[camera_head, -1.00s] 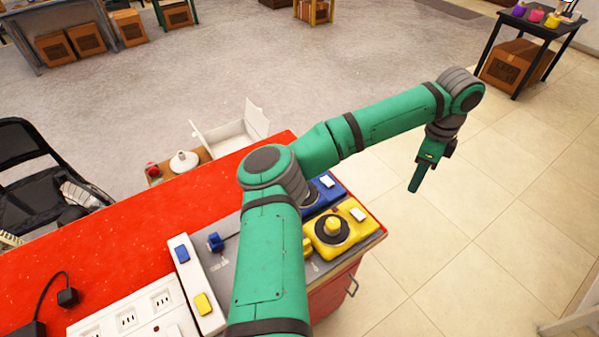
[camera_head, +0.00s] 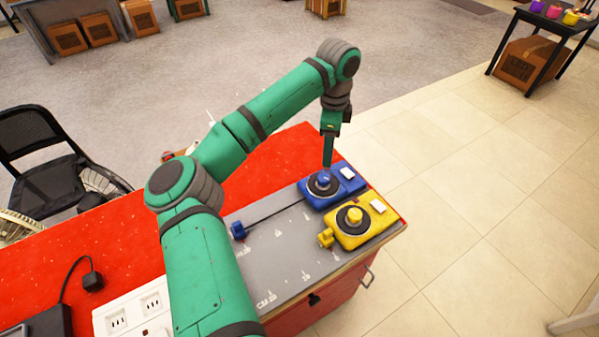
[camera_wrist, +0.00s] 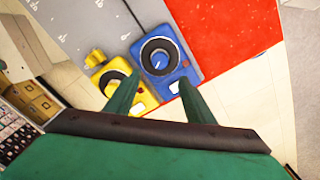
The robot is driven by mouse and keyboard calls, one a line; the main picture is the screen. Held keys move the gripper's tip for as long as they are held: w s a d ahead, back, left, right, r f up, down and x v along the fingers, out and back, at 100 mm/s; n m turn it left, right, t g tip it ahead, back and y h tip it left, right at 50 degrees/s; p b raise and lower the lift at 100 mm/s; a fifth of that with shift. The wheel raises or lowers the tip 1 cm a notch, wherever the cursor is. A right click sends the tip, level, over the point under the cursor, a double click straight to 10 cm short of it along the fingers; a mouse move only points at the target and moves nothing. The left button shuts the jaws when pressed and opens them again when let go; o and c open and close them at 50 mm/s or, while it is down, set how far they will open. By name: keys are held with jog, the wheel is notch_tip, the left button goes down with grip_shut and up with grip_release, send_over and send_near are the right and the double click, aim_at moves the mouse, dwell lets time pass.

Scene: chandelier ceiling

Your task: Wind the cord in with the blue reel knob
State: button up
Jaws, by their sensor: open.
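The blue reel (camera_head: 330,186) sits at the far right of a grey board, with its round blue knob (camera_head: 322,180) on a black ring. The knob also shows in the wrist view (camera_wrist: 159,61). A dark cord (camera_head: 277,212) runs from the blue reel left to a blue plug-like end (camera_head: 238,230). The yellow reel (camera_head: 352,222) stands beside the blue one, nearer the front. My gripper (camera_head: 328,163) is open and empty, pointing down above the blue reel. In the wrist view its fingers (camera_wrist: 155,90) are spread, with the blue reel beyond them.
The grey board (camera_head: 270,262) lies on a red-topped bench (camera_head: 290,150). A white socket strip (camera_head: 130,315) and a black plug (camera_head: 92,281) are at the left. A black chair (camera_head: 50,165) stands behind. Tiled floor lies open on the right.

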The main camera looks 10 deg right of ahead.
aim_at(322, 177)
jog(key=f, duration=0.6)
jog(key=a+f, duration=0.1)
jog(key=f, duration=0.2)
jog(key=shift+w+f, duration=0.15)
jog(key=shift+f, duration=0.75)
jog(key=shift+w+a, duration=0.1)
jog(key=shift+s, duration=0.2)
jog(key=c, duration=1.1)
